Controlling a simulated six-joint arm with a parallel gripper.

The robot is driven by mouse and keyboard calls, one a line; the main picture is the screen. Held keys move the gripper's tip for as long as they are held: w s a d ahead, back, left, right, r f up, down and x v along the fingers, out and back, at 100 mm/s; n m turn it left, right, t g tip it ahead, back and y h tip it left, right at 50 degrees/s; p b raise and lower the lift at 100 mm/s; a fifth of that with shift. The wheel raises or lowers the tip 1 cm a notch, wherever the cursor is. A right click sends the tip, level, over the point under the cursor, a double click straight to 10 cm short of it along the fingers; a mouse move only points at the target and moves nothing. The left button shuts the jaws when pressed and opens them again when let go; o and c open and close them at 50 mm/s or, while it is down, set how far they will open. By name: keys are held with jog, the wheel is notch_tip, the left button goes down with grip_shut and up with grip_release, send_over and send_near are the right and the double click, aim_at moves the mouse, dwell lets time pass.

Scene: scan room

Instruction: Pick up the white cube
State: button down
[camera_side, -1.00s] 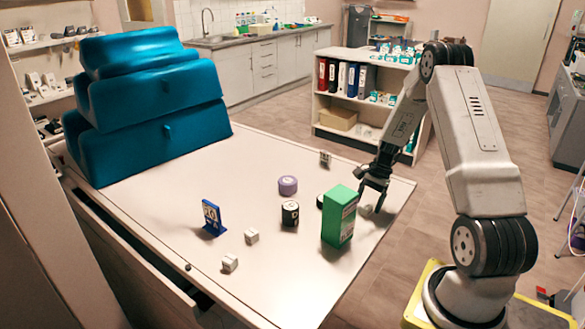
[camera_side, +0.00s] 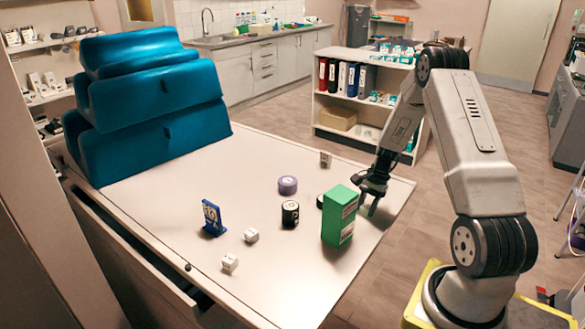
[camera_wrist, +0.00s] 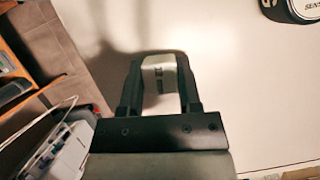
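My gripper (camera_side: 371,194) is at the right edge of the table, just right of the green box (camera_side: 339,216). In the wrist view, a white cube (camera_wrist: 160,72) with dark marks on one face sits between the two fingertips of my gripper (camera_wrist: 161,84). The fingers appear to touch it on both sides. In the side view the cube is mostly hidden by the fingers, and I cannot tell if it is clear of the table.
A black roll (camera_side: 290,214), a purple roll (camera_side: 288,185) and a blue stand (camera_side: 212,217) are on the white table (camera_side: 160,200). A small marked block (camera_side: 325,159) stands at the back. Teal wedge cushions (camera_side: 160,145) fill the far left. The table's middle left is clear.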

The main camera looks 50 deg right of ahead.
jog(key=shift+r, duration=0.15)
jog(key=shift+r, duration=0.85)
jog(key=s+a+r, duration=0.8)
jog(key=s+r, duration=0.3)
jog(key=shift+s, duration=0.2)
jog(key=shift+a+r, duration=0.1)
jog(key=shift+a, duration=0.05)
dwell(0.4)
jog(key=a+r+n, duration=0.2)
jog(key=a+r, duration=0.8)
jog(key=r, duration=0.5)
jog(key=shift+a+g, duration=0.3)
jog(key=shift+g, duration=0.1)
